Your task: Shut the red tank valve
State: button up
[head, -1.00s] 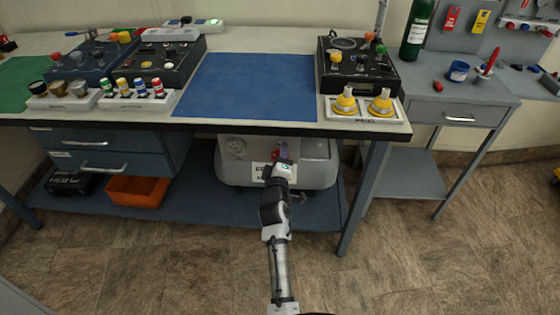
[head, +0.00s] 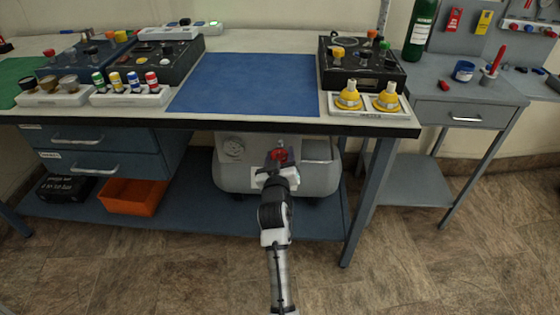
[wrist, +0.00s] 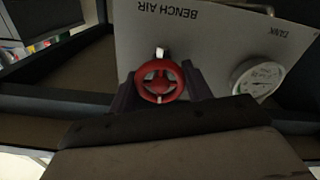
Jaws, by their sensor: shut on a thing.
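The red tank valve is a small round handwheel with spokes (wrist: 161,81), seen upside down in the wrist view. It sits in front of a grey panel (wrist: 195,40) marked BENCH AIR. In the head view the valve (head: 279,155) shows under the bench, on the front of a grey tank unit (head: 236,172). My gripper (head: 278,164) reaches it from the front and covers part of the unit. In the wrist view my gripper's dark fingers (wrist: 160,92) stand on either side of the wheel, shut on it. A white mark shows at the wheel's lower rim.
A round white gauge (wrist: 257,78) marked TANK is beside the valve. The benchtop (head: 330,122) overhangs the unit. A bench leg (head: 369,200) stands to the right, an orange bin (head: 133,197) to the left. The floor in front is clear.

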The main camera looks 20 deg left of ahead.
jog(key=shift+m, duration=0.5)
jog(key=shift+r+b, duration=0.1)
jog(key=shift+b, duration=0.2)
jog(key=o, duration=1)
jog(key=b+v, duration=0.1)
jog(key=v, duration=1.3)
jog(key=shift+w, duration=0.1)
jog(key=shift+r, duration=0.1)
